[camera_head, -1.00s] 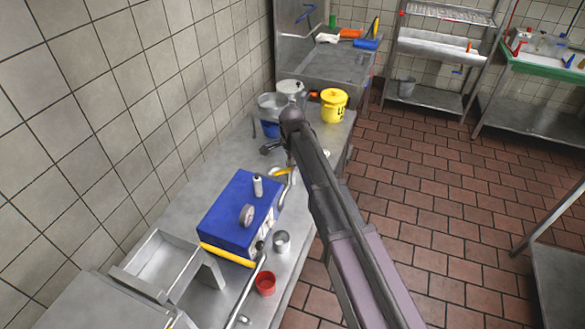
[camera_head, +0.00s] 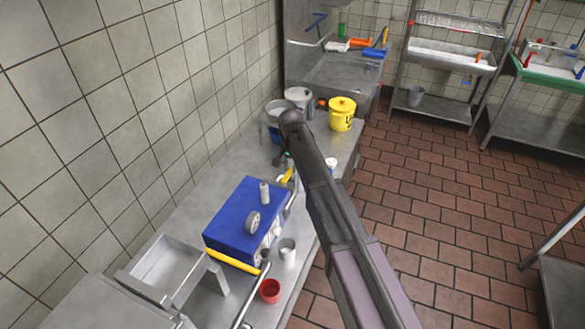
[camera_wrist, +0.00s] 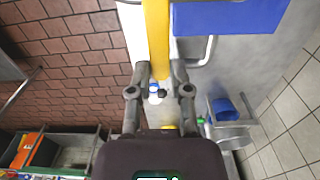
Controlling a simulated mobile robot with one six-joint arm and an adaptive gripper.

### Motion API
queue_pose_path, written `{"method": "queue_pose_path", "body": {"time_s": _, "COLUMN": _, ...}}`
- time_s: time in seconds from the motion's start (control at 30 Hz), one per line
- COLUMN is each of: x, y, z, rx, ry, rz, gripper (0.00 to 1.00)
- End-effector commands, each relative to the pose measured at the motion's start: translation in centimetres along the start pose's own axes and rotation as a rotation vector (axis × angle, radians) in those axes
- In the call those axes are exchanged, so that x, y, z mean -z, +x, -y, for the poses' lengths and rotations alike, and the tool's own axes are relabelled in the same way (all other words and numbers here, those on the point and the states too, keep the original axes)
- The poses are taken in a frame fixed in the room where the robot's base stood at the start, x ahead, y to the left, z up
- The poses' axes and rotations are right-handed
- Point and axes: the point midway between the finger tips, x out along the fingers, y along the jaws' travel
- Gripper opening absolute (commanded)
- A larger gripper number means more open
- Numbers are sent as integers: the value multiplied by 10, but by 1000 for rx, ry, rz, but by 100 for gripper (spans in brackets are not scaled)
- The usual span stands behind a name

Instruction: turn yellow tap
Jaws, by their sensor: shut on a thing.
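The yellow tap (camera_head: 287,175) shows in the head view as a short yellow bar at the far right corner of the blue box. In the wrist view the yellow tap (camera_wrist: 156,35) is a long yellow bar running from the top edge down between my fingers. My gripper (camera_wrist: 160,70) is shut on it, one finger on each side. In the head view my gripper (camera_head: 283,158) is a small dark shape just beyond the yellow bar, partly hidden by my arm. The blue box (camera_head: 240,212) stands on the steel counter.
A yellow lidded bucket (camera_head: 341,117) and metal pots (camera_head: 298,97) stand farther back on the counter (camera_head: 190,195). A metal cup (camera_head: 287,249) and a red cup (camera_head: 270,291) stand in front of the blue box. The tiled wall borders the left; open floor lies right.

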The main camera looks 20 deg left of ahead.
Motion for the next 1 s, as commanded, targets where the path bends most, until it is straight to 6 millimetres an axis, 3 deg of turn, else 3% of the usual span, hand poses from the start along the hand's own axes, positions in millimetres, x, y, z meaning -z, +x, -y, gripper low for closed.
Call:
{"method": "queue_pose_path", "body": {"time_s": 0.5, "x": -1, "y": 0, "z": 2, "rx": 1, "ry": -33, "rz": 1, "gripper": 0}}
{"method": "queue_pose_path", "body": {"time_s": 0.53, "x": -1, "y": 0, "z": 2, "rx": 1, "ry": -33, "rz": 1, "gripper": 28}}
{"method": "queue_pose_path", "body": {"time_s": 0.63, "x": -1, "y": 0, "z": 2, "rx": 1, "ry": -32, "rz": 1, "gripper": 58}}
{"method": "queue_pose_path", "body": {"time_s": 1.0, "x": 0, "y": 0, "z": 2, "rx": 0, "ry": -30, "rz": 0, "gripper": 60}}
